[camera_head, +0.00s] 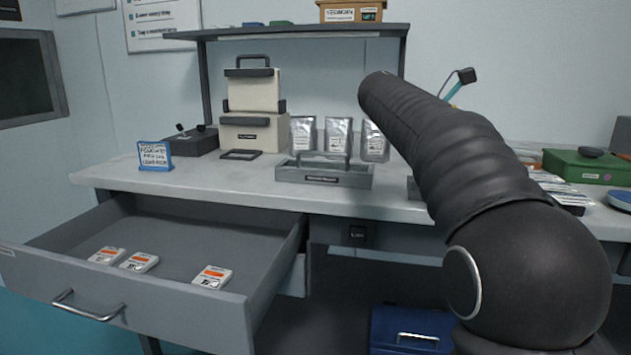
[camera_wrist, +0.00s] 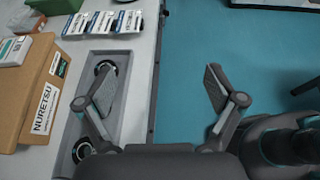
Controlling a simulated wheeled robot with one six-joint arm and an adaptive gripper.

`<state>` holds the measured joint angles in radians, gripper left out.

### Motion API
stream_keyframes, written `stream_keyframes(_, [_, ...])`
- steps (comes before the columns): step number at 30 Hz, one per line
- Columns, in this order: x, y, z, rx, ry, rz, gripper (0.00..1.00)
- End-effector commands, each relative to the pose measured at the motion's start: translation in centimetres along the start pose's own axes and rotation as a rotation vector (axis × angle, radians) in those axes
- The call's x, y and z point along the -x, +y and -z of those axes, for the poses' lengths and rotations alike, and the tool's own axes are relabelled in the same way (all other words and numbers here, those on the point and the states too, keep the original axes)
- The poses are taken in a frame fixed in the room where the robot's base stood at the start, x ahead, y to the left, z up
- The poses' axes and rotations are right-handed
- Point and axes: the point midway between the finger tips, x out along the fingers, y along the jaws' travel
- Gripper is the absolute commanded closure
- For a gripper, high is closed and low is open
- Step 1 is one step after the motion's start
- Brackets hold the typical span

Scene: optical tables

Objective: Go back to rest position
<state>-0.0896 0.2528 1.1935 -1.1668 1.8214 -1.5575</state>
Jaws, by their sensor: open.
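My gripper (camera_wrist: 160,92) is open in the wrist view, its two fingers wide apart with nothing between them. It hangs over the table's front edge, with the left finger over a grey tray and the right finger over the teal floor. In the head view my black arm reaches up across the right side, and the gripper itself is not visible there.
An open drawer (camera_head: 60,265) with 3 small white-and-orange boxes juts out at the left of the table (camera_head: 230,189). A grey tray (camera_head: 325,180) with a handle stands on the tabletop. A cardboard box (camera_wrist: 45,108) and the grey tray (camera_wrist: 127,118) lie near my gripper. A blue case (camera_head: 405,325) is below.

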Motion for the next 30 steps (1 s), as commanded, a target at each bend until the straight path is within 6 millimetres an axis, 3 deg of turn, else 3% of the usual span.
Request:
stream_keyframes(11, [-1.2, -2.8, 2.2, -0.135, 0.142, -0.070, 0.07])
stream_keyframes(17, [-1.9, -5.7, 4.7, -0.273, 0.287, -0.104, 0.07])
stream_keyframes(23, [-2.3, -11.0, 9.8, -0.516, 0.539, -0.097, 0.07])
stream_keyframes(30, [-1.8, -18.1, 17.2, -0.858, 0.862, 0.028, 0.07])
